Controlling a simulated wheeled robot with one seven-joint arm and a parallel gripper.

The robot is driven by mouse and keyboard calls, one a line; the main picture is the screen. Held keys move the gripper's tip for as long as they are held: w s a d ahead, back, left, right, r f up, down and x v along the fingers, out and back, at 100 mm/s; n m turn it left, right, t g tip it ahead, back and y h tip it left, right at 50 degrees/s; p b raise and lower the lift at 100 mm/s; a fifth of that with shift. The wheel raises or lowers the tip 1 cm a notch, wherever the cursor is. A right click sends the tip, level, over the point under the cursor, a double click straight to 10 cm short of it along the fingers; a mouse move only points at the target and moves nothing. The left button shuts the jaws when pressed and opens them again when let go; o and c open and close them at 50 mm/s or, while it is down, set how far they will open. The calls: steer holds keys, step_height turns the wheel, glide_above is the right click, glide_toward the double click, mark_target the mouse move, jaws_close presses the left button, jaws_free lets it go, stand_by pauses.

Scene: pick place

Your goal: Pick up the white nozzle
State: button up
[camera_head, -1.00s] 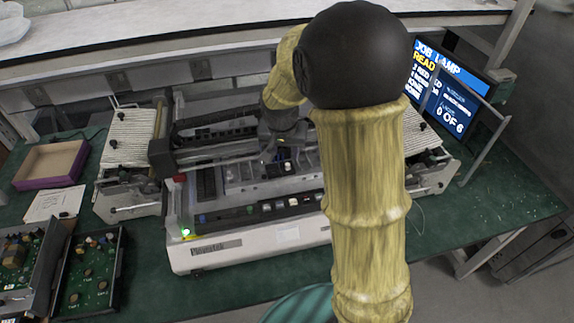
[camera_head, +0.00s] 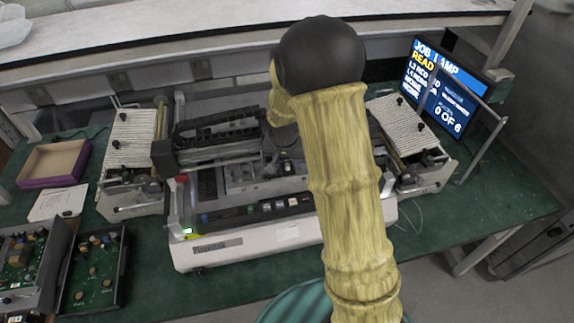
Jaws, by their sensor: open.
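A small pale piece (camera_head: 292,202), which may be the white nozzle, sits near the right end of the dark front strip of the machine (camera_head: 215,251). It is too small to be sure of. Blue (camera_head: 205,218) and green (camera_head: 250,210) pieces sit further left in the same strip. My gripper (camera_head: 286,167) points down over the machine's inner bed, behind the strip, apart from the pale piece. It is open; its fingertips are small and dark against the bed. My arm hides the right part of the machine.
A screen (camera_head: 440,88) stands at the back right. Ribbed feeder trays (camera_head: 130,138) flank the machine. An open purple-edged box (camera_head: 52,163) and circuit boards (camera_head: 92,275) lie at the left. The green table (camera_head: 490,200) is clear at the right.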

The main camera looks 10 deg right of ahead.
mark_target(288, 169)
steer(key=shift+p+x, duration=0.3)
steer(key=shift+x, duration=1.1)
steer(key=shift+w, duration=0.1)
steer(key=shift+c, duration=0.4)
jaws_close()
